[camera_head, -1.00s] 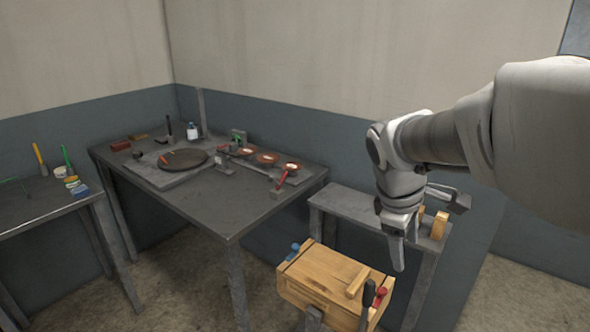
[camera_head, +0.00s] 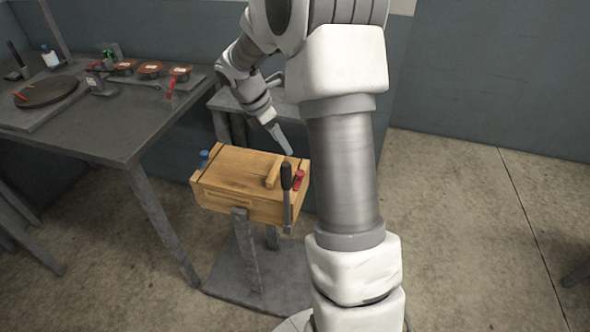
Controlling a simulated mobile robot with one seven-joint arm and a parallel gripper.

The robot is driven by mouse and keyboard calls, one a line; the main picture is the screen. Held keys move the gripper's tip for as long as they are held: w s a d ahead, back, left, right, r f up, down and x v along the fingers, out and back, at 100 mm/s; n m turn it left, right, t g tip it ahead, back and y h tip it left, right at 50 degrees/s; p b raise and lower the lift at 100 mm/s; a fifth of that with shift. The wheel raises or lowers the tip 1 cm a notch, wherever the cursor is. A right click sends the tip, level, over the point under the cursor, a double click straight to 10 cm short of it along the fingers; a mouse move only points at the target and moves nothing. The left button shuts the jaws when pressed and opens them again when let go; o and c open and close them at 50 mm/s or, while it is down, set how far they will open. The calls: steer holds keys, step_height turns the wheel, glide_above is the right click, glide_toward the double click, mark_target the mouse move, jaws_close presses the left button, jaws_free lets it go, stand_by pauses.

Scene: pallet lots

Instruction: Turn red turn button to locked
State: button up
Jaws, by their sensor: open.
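The red turn button (camera_head: 299,179) sits on the right end of a wooden box (camera_head: 235,172). A dark-handled lever (camera_head: 287,178) stands just in front of it. A blue turn button (camera_head: 204,158) is at the box's left end. My gripper (camera_head: 287,147) reaches down from behind, with its visible finger above the back right of the box, a little above and apart from the red button. The jaws are open and I see nothing between them. My arm hides part of the area right of the box. The red button's exact angle is too small to tell.
The box rests on a stand with a floor plate (camera_head: 245,275). A dark table (camera_head: 110,125) with pans and a round board stands at the left. A small grey bench (camera_head: 228,104) is behind the box. The floor at the right is open.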

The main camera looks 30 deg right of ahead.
steer(key=b+x, duration=0.3)
steer(key=x, duration=1)
steer(key=shift+f, duration=0.25)
steer(key=shift+c, duration=0.4)
jaws_close()
